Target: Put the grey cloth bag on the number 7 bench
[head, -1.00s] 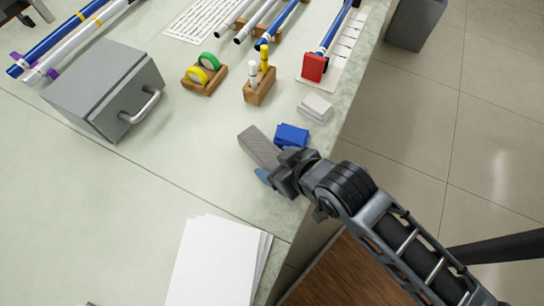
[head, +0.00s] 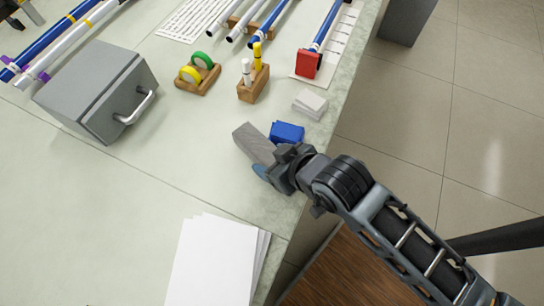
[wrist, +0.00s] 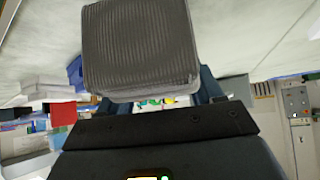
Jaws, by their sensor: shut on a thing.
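The grey cloth bag (head: 252,143) is a soft-looking grey block in my gripper (head: 272,168), low over or on the pale bench; I cannot tell whether it touches the top. In the wrist view the bag (wrist: 140,48) shows a ribbed grey face, with dark fingers at both sides of its lower end. My gripper is shut on it. The pale green bench (head: 110,190) lies under the bag and gripper. No bench number can be read in these views, so I cannot tell whether this is number 7.
A blue box (head: 287,132) lies right beside the bag. White blocks (head: 310,104), a wooden pen holder (head: 253,86), a tape holder (head: 198,77) and a grey drawer box (head: 95,92) stand farther off. White paper (head: 212,262) lies in front. The bench's right edge is close to my arm.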

